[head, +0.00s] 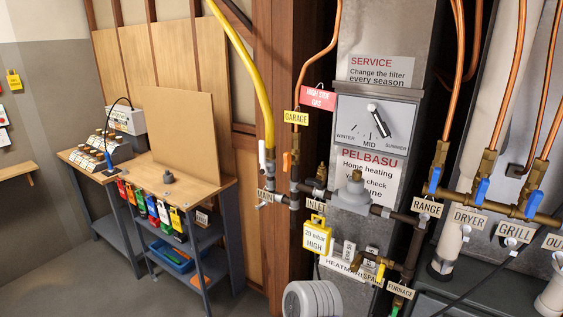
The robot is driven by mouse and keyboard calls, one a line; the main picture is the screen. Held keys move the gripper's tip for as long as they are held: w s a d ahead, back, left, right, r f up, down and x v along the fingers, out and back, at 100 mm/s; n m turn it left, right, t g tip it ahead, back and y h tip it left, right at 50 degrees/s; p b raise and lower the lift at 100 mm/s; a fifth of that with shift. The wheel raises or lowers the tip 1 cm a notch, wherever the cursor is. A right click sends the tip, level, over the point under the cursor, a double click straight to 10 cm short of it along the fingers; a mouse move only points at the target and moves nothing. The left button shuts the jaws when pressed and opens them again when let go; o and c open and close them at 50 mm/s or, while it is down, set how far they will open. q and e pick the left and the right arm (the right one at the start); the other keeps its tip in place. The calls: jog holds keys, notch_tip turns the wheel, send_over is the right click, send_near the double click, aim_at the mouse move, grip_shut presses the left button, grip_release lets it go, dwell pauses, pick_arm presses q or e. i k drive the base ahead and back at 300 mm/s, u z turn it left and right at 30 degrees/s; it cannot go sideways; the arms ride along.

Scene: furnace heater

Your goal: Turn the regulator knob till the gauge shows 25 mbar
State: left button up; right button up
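A yellow gauge (317,237) hangs below the pipe at centre right. Its display appears to read 29 mbar, with HIGH below. A grey regulator (351,197) sits on the pipe to its right, just under the PELBASU sign. Neither of my grippers shows in the head view, and nothing is seen touching the regulator.
A seasonal dial (378,118) is on the panel above. A grey ribbed cylinder (313,299) is at the bottom. A workbench (195,190) stands left, with open floor before it.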

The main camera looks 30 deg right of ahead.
aim_at(357, 174)
jog(key=u, duration=0.25)
jog(key=i, duration=0.85)
jog(key=z, duration=1.45)
